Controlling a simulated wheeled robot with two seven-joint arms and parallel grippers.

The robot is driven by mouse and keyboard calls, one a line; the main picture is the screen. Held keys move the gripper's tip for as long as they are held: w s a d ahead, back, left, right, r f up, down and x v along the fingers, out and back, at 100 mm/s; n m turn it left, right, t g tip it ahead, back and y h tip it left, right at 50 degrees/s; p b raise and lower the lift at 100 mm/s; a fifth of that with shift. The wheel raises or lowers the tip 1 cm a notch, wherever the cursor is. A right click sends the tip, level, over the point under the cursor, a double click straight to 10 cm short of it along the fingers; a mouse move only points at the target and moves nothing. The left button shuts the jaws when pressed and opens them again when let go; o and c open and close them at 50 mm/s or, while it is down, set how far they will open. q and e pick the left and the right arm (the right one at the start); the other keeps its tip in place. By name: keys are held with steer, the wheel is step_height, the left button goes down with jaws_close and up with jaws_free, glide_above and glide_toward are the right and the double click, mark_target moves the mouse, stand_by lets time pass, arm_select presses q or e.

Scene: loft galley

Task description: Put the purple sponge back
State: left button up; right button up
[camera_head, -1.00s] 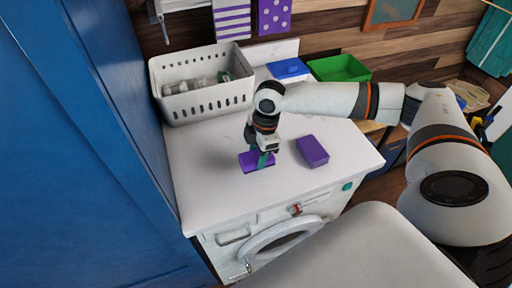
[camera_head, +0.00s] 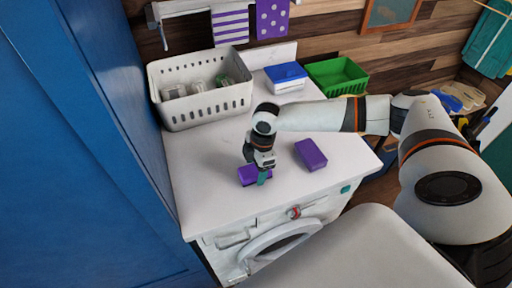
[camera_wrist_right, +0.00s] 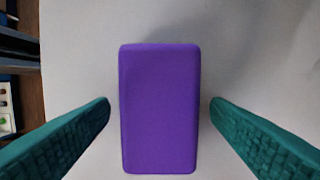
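Two plain purple blocks are on the white counter; I cannot tell from looks alone which is the sponge. One purple block (camera_head: 248,175) is at my right gripper (camera_head: 262,178), near the counter's front. The other purple block (camera_head: 311,154) lies apart, to the right. In the right wrist view the near block (camera_wrist_right: 160,108) stands between the two green fingers of my right gripper (camera_wrist_right: 160,112). There is a visible gap on each side, so the gripper is open around it. My left gripper is out of view.
A white perforated basket (camera_head: 203,111) with small containers stands at the back left of the counter (camera_head: 205,205). A blue-lidded box (camera_head: 286,76) and a green bin (camera_head: 338,78) are behind. A tall blue panel (camera_head: 90,150) borders the left. The counter's middle left is clear.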

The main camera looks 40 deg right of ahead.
steer(key=shift+r, duration=0.15)
step_height(320, 180, up, 12)
steer(key=d+b, duration=0.1)
steer(key=b, duration=0.1)
steer(key=shift+s+d, duration=0.25)
steer(key=shift+d, duration=0.15)
